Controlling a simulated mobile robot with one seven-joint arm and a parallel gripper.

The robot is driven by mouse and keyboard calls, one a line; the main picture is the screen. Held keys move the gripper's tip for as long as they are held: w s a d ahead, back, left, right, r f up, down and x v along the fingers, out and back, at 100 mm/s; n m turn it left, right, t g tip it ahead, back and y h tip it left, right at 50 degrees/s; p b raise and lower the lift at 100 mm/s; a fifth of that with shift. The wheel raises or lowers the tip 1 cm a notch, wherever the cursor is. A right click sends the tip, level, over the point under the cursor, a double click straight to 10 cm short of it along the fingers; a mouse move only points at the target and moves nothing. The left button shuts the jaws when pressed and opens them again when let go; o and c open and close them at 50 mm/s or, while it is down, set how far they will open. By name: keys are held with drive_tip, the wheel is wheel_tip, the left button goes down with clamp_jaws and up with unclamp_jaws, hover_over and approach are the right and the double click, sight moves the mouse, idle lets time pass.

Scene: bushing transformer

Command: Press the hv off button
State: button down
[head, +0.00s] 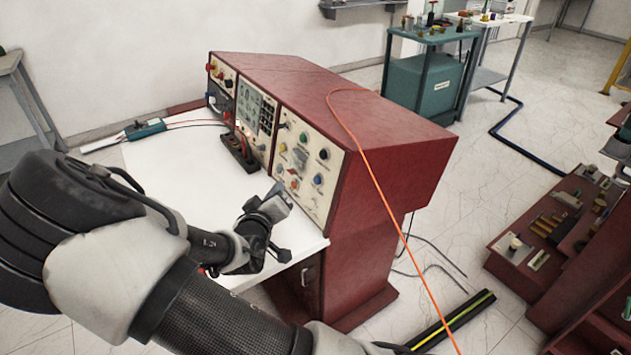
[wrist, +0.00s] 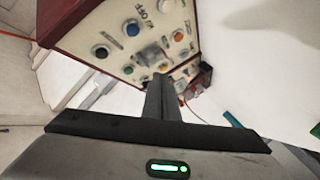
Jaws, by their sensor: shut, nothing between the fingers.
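The control panel (head: 310,165) is a cream face on the right end of the red console, with several coloured buttons and knobs. In the wrist view the panel (wrist: 116,38) appears turned round. A partly readable label ending in OFF (wrist: 160,10) lies near a blue button (wrist: 131,29). A dark button (wrist: 100,52) and an orange button (wrist: 178,36) are also there. The labels are too blurred to tell for sure which is the HV off button. My gripper (head: 281,195) is shut and empty, in front of the panel's lower part. The shut fingers (wrist: 160,82) also show in the wrist view, pointing towards the panel.
The white desk top (head: 170,190) lies in front of the console. A black terminal block (head: 239,153) stands by the panel, and a teal instrument (head: 145,129) lies farther left. An orange cable (head: 368,165) runs over the red console (head: 390,115) to the floor.

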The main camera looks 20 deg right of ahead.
drive_tip(key=w+d+f+b, duration=0.2)
drive_tip(key=d+b, duration=0.2)
drive_tip(key=d, duration=0.3)
drive_tip(key=shift+w+d, duration=0.25)
drive_tip(key=shift+d, duration=0.15)
idle(1.7)
drive_tip(key=shift+w+d+f, duration=0.1)
drive_tip(key=shift+w+d, duration=0.05)
drive_tip(key=shift+d, duration=0.25)
drive_tip(key=shift+w+d+f+b, duration=0.15)
drive_tip(key=shift+d+b, duration=0.15)
drive_tip(key=shift+d, duration=0.15)
idle(0.6)
idle(0.3)
drive_tip(key=shift+s+a+r+p, duration=0.15)
drive_tip(key=shift+a+p, duration=0.05)
drive_tip(key=shift+a, duration=0.2)
drive_tip(key=shift+s+a+r+p, duration=0.1)
drive_tip(key=shift+s+a+p, duration=0.05)
drive_tip(key=shift+a, duration=0.25)
drive_tip(key=shift+s+a+r+p, duration=0.25)
drive_tip(key=shift+a+p, duration=0.15)
drive_tip(key=shift+a, duration=0.4)
drive_tip(key=shift+s+a+r+p, duration=0.15)
drive_tip(key=shift+s+a+p, duration=0.15)
drive_tip(key=shift+a, duration=0.45)
drive_tip(key=shift+s+a+r+p, duration=0.2)
drive_tip(key=shift+a+p, duration=0.25)
drive_tip(key=shift+a, duration=0.35)
